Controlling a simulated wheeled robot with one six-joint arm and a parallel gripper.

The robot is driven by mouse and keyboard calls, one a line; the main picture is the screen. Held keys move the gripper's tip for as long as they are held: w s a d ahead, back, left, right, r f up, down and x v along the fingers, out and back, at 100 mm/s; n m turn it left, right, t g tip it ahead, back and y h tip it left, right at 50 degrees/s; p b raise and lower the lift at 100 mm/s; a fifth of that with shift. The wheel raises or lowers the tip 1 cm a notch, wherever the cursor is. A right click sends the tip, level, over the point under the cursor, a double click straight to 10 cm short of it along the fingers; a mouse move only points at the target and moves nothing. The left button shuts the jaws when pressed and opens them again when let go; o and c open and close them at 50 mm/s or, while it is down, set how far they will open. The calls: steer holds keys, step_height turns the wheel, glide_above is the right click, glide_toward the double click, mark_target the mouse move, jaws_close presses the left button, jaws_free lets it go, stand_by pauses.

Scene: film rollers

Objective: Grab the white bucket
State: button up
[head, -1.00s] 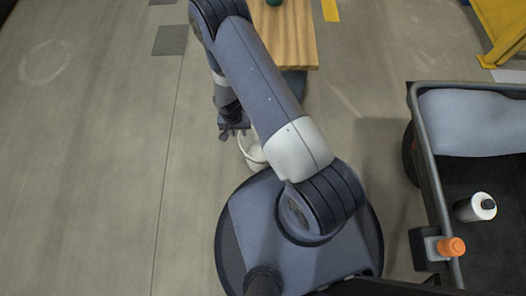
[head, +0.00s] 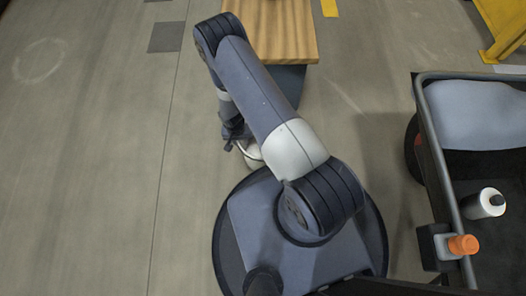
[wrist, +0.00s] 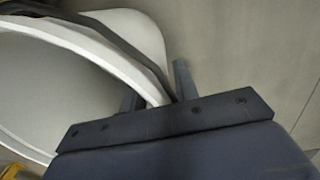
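The white bucket (head: 252,156) stands on the floor just in front of my base, mostly hidden behind my arm in the head view. In the wrist view the bucket (wrist: 45,85) fills the left, with its pale curved rim and a dark band along it. My gripper (wrist: 156,90) reaches the rim; its two fingers stand apart, with the white edge passing between them. I see gaps beside that edge, so it does not look clamped. In the head view my gripper (head: 234,140) is beside the bucket's upper left edge.
A wooden-topped table (head: 275,30) stands ahead. A dark cart (head: 430,140) is at the right, holding a white bottle (head: 486,203), with an orange-capped item (head: 462,245) on its rim. Yellow metalwork (head: 500,30) is at the far right. Floor at the left is clear.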

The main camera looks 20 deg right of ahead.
steer(key=shift+c, duration=0.6)
jaws_close()
steer(key=shift+r, duration=0.1)
stand_by(0.6)
